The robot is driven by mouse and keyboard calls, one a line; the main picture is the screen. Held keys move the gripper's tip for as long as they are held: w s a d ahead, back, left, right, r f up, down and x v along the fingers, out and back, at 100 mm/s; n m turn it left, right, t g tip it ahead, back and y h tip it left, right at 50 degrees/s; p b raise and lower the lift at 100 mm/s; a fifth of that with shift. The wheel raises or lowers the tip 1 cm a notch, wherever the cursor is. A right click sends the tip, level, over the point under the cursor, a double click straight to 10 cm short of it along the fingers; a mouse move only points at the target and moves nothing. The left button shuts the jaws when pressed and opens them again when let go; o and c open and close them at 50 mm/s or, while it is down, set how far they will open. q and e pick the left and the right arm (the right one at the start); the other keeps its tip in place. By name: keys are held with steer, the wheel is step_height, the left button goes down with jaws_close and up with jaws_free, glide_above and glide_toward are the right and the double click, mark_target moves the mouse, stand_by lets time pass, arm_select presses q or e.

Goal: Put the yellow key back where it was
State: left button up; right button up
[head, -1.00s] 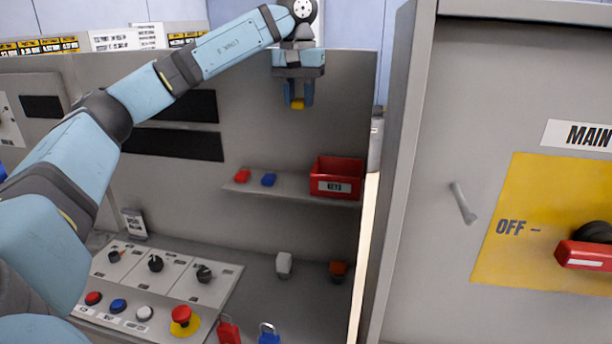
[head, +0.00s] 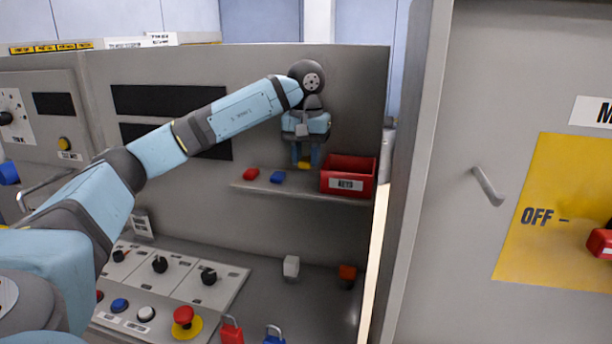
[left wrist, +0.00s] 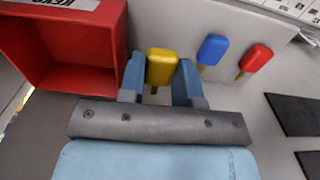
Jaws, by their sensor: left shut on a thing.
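The yellow key (head: 304,165) is between the fingers of my left gripper (head: 306,156), which is shut on it. The key also shows in the left wrist view (left wrist: 161,67), its yellow head between the two blue fingers (left wrist: 160,82). In the head view the gripper points down just above the small shelf (head: 258,186), between the blue key (head: 278,177) and the red KEYS bin (head: 347,177). I cannot tell whether the key touches the shelf. The red key (head: 251,174) lies left of the blue key. My right gripper is not in view.
The red bin (left wrist: 75,52) stands close beside the gripper in the left wrist view. A grey cabinet (head: 450,150) stands on the right.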

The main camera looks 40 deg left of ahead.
mark_target(306, 184)
arm_select(q)
step_height(306, 184, down, 4)
steer(key=shift+f, duration=0.1)
steer(key=shift+d+f, duration=0.1)
steer(key=o, duration=0.6)
